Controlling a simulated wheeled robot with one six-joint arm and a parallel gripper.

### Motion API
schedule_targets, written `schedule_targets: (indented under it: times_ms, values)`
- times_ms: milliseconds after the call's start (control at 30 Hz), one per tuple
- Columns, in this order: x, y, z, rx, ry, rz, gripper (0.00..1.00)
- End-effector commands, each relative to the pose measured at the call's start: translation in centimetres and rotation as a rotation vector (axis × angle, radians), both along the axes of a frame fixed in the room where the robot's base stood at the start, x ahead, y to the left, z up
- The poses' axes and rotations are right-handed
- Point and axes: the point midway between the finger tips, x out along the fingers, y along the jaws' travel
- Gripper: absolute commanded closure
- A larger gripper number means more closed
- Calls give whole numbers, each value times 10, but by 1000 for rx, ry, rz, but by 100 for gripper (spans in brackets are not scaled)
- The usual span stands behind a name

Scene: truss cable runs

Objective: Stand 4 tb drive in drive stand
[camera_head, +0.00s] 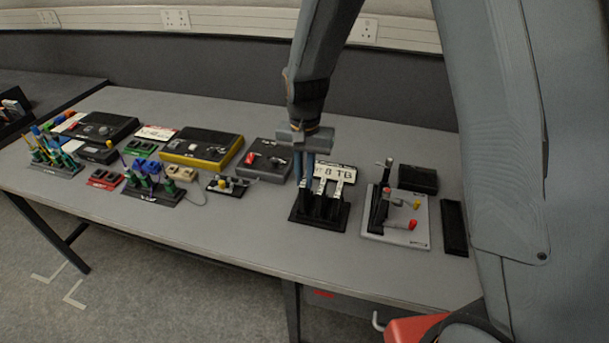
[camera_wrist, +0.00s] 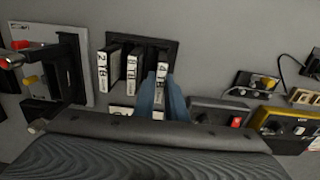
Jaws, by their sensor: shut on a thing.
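The black drive stand (camera_head: 325,222) is on the table right of centre in the head view. It also shows at the top of the wrist view (camera_wrist: 172,44). Three dark drives with white label edges stand upright in its area, side by side. The rightmost in the wrist view, whose label seems to start with 4, is the 4 TB drive (camera_wrist: 162,68). My gripper (camera_head: 303,180) comes down from above at the stand's left side. Its blue fingers (camera_wrist: 162,88) are shut on this drive. Whether the drive is fully seated is hidden.
A white card marked 8 TB (camera_head: 341,174) lies behind the stand. A light board with levers (camera_head: 400,232) is close on the right. A grey box with a red part (camera_head: 264,160) and a yellow-edged box (camera_head: 202,150) are to the left. The table front is clear.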

Motion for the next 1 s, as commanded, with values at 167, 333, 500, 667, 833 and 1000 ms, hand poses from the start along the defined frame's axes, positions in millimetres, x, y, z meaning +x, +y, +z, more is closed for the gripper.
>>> schedule_targets:
  times_ms: [167, 333, 500, 667, 833, 1000]
  values:
    - [0, 0, 0, 0, 0, 0, 100]
    - [0, 0, -4, 0, 0, 0, 100]
    - [0, 0, -9, 0, 0, 0, 100]
    - [0, 0, -12, 0, 0, 0, 100]
    - [0, 0, -12, 0, 0, 0, 100]
    - [0, 0, -12, 0, 0, 0, 85]
